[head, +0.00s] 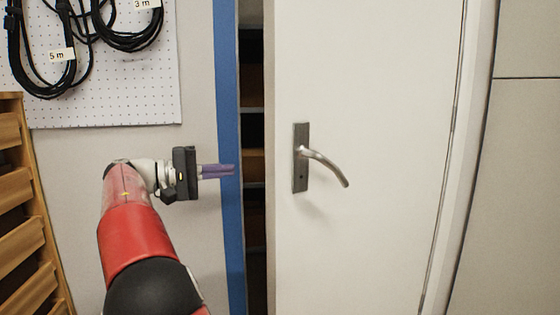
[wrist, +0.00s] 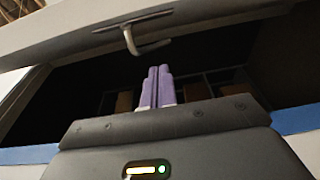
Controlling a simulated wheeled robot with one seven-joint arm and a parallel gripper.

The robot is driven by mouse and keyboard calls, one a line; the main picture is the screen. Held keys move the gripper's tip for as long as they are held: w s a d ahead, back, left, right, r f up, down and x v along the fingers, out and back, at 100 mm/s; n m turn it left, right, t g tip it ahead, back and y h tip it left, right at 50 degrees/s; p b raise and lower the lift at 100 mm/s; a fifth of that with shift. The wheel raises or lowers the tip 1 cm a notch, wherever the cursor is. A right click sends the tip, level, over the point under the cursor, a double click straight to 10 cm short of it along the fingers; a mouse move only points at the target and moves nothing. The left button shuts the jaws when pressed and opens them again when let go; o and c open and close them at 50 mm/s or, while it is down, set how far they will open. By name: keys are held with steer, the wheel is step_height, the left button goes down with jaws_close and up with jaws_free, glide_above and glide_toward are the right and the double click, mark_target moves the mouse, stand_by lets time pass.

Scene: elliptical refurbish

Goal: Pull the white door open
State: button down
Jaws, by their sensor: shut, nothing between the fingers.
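The white door (head: 390,110) stands slightly ajar in the head view, with a dark gap (head: 253,70) along its left edge. Its metal lever handle (head: 325,162) sits on a plate near that edge. My gripper (head: 232,171) is shut and empty, its purple fingers pointing right in front of the blue frame strip, left of the gap and apart from the handle. In the wrist view the shut fingers (wrist: 157,85) point toward the dark opening, and the door (wrist: 200,15) with its handle (wrist: 135,40) shows beyond them at the top.
The blue door frame (head: 228,110) stands left of the gap. Shelves show inside the dark opening. A pegboard (head: 140,95) with coiled black cables (head: 40,60) hangs at the upper left. A wooden rack (head: 25,220) stands at the left edge. A grey wall panel (head: 525,180) lies right of the door.

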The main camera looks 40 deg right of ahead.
mark_target(272, 169)
steer(key=shift+s+d+r+b, duration=0.1)
steer(key=shift+s+d, duration=1.1)
steer(key=shift+d, duration=0.25)
steer(key=shift+s+d+r+b, duration=0.1)
steer(key=shift+s+d+b, duration=0.05)
steer(key=shift+s+d, duration=1.25)
steer(key=shift+s+d+b, duration=0.1)
steer(key=shift+s+d, duration=0.95)
steer(key=shift+d, duration=0.5)
